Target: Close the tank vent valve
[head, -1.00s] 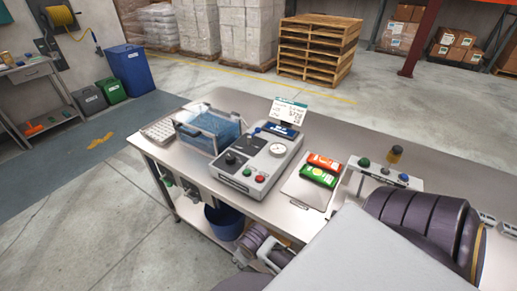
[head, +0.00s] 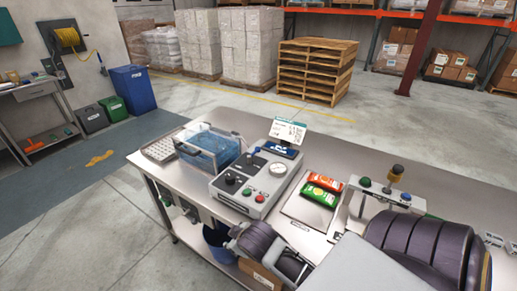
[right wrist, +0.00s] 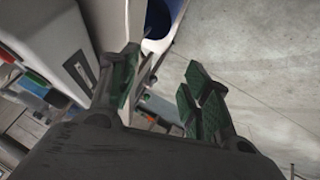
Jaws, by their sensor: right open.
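A clear tank of blue water (head: 208,148) stands at the left end of the steel bench. My left gripper is out of view.
A blue bucket (head: 220,240) stands below the bench; a blue container (right wrist: 160,18) also shows in the right wrist view. Red and green packets (head: 321,190) lie on a steel plate. A sealer-like device (head: 385,195) stands at right. Open floor lies front left.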

